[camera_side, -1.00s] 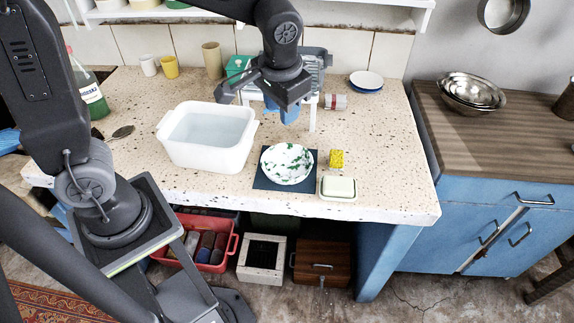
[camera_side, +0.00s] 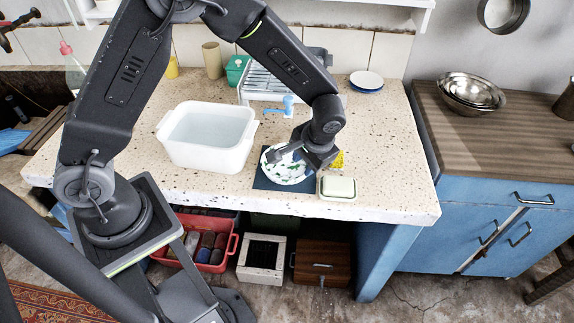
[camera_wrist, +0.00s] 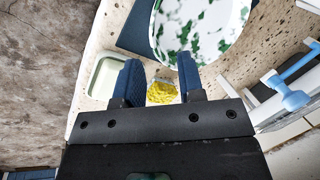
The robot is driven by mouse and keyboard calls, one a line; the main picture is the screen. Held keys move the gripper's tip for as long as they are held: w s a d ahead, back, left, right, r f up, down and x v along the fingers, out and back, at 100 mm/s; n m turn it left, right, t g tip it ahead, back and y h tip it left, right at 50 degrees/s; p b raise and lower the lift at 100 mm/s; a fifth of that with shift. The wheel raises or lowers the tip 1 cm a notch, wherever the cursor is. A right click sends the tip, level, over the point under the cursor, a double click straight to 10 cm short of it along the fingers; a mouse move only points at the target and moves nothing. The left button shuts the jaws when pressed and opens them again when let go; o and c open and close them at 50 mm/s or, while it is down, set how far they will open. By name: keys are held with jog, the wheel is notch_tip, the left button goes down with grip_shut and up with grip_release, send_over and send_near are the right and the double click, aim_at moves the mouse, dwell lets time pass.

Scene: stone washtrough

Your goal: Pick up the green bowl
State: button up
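The bowl (camera_side: 288,178), white with green splashes, sits on a dark blue mat (camera_side: 262,182) near the trough's front edge. My gripper (camera_side: 288,157) is over the bowl and partly covers it in the side view. In the wrist view the bowl (camera_wrist: 205,30) is at the top, cut off by the frame edge. My two blue fingers (camera_wrist: 158,78) stand apart and point toward the bowl's near rim, with nothing held between them. Whether a finger touches the rim I cannot tell.
A yellow sponge (camera_wrist: 162,93) shows between the fingers in the wrist view. A soap dish (camera_side: 338,188) is right of the mat. A white water basin (camera_side: 207,138) stands left. A dish rack (camera_side: 270,85) and a light blue item (camera_side: 288,104) are behind.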

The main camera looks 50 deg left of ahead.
aim_at(287, 164)
jog(key=shift+d+x, duration=0.15)
jog(key=shift+x, duration=1.3)
jog(key=shift+d+x, duration=0.1)
jog(key=shift+x, duration=1.4)
jog(key=shift+c, duration=0.5)
jog(key=shift+s, duration=0.1)
grip_shut()
